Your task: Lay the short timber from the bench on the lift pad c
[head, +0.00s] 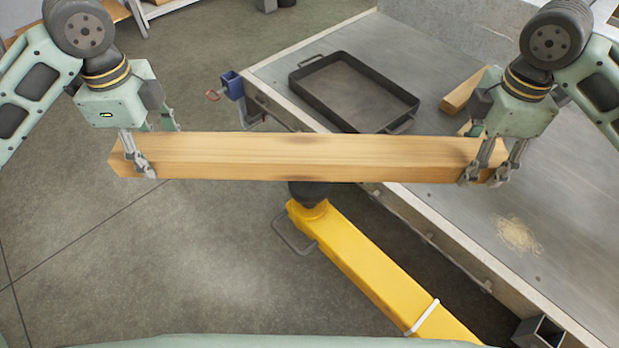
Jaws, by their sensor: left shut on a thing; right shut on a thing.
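The short timber (310,157) is a light wooden beam held level across the middle of the head view. My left gripper (145,158) is shut on its left end. My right gripper (485,172) is shut on its right end. Below the timber's middle, a yellow lift arm (365,265) runs down to the right. At its upper end is a dark round pad (308,191), partly hidden by the timber. I cannot tell the gap between timber and pad, or whether this pad is the one named c.
The metal bench (440,170) fills the right side, with a black tray (355,90), a wood piece (464,92) and a sawdust patch (518,234) on it. A blue clamp (233,88) sits at the bench edge. The floor (120,260) at left is clear.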

